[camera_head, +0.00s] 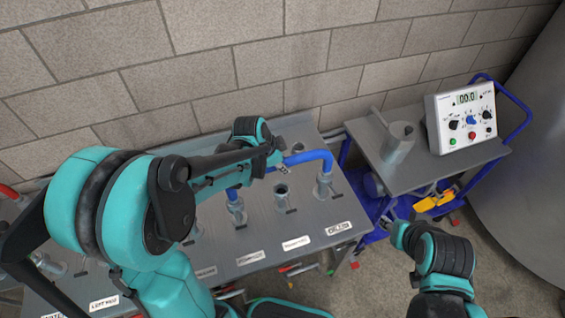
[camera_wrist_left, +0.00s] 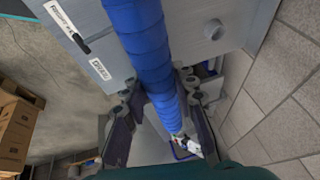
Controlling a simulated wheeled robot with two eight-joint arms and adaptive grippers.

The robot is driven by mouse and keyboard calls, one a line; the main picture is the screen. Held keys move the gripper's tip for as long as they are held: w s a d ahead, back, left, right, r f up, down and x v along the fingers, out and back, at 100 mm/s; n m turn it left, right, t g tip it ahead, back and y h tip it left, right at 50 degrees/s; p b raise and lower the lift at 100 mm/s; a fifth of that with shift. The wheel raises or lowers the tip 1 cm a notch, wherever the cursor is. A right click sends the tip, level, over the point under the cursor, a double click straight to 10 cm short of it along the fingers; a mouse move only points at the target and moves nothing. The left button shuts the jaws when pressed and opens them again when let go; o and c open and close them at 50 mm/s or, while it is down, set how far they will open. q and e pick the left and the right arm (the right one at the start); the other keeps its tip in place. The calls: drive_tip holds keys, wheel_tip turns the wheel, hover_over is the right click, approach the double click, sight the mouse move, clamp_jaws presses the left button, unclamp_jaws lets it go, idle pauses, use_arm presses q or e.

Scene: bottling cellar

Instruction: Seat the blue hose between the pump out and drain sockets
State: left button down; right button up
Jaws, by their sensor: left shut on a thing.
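The blue hose (camera_head: 308,157) is an arch over the grey bench. Its right end bends down at the rightmost socket (camera_head: 323,187); its left end (camera_head: 232,193) comes down at another socket (camera_head: 237,212). An empty-looking socket (camera_head: 281,197) stands between them. I cannot tell whether either end is fully seated. My left gripper (camera_head: 284,169) is shut on the hose's top span; in the left wrist view the ribbed hose (camera_wrist_left: 145,45) runs between the fingers (camera_wrist_left: 162,88). My arm hides part of the hose. My right gripper (camera_head: 390,226) is apart from the hose, beside the cart; its opening is unclear.
Label plates line the bench (camera_head: 262,245) front, one below the rightmost socket (camera_head: 339,228). A blue-framed cart (camera_head: 430,165) at right carries a control box (camera_head: 462,118) and a grey cylinder (camera_head: 398,142); an orange tool (camera_head: 435,200) sits lower. A block wall stands close behind.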

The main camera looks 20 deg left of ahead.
use_arm(q)
drive_tip(key=c, duration=1.1)
unclamp_jaws()
drive_tip(key=shift+c, duration=0.2)
drive_tip(key=v, duration=1.2)
drive_tip(key=s+f+n+t+y+b, duration=0.2)
drive_tip(key=s+f+n+t+b, duration=0.1)
drive_tip(key=s+f+n+b, duration=0.7)
drive_tip(key=s+f+n, duration=0.1)
drive_tip(key=s+f, duration=0.1)
drive_tip(key=s, duration=0.1)
drive_tip(key=shift+a+n+y, duration=0.25)
drive_tip(key=shift+n+y, duration=0.05)
drive_tip(key=shift+w, duration=0.1)
